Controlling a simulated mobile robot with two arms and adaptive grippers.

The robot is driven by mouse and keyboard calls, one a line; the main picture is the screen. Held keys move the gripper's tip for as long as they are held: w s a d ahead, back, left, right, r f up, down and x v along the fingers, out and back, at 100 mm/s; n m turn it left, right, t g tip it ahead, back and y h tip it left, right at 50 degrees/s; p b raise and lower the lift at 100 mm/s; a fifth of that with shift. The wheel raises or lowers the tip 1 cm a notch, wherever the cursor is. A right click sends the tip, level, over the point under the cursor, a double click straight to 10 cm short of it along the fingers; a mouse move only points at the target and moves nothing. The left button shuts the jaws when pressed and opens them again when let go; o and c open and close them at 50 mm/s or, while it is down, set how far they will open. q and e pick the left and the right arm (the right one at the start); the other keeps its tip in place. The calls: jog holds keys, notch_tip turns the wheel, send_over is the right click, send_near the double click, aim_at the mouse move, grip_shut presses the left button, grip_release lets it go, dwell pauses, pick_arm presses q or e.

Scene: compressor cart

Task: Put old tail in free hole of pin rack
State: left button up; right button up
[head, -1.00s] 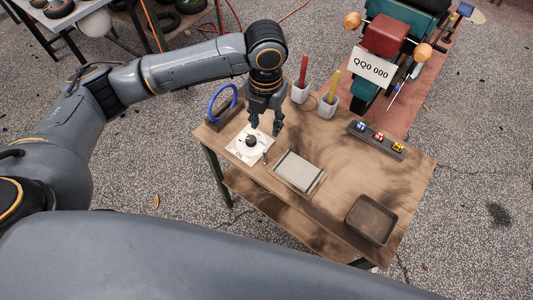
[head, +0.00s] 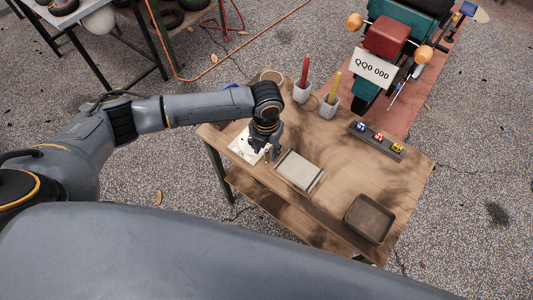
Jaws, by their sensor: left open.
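My left gripper (head: 269,154) points down over the table, beside the right edge of a white sheet (head: 241,150). Its fingers are open, around or right next to a small upright grey pin (head: 266,157), which may be the old tail. I cannot tell whether they touch it. A dark narrow rack (head: 387,145) lies at the table's right back edge and holds a blue, a red and a yellow piece. It may be the pin rack; its free hole is too small to make out. My right gripper is not in view.
On the wooden table (head: 330,185) are a grey flat pad (head: 299,171), an empty brown tray (head: 370,218), and two white holders with a red handle (head: 305,70) and a yellow handle (head: 334,88). A motor scooter (head: 385,40) stands behind. The table between pad and rack is clear.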

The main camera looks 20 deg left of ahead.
pick_arm(q)
grip_shut()
dwell(0.3)
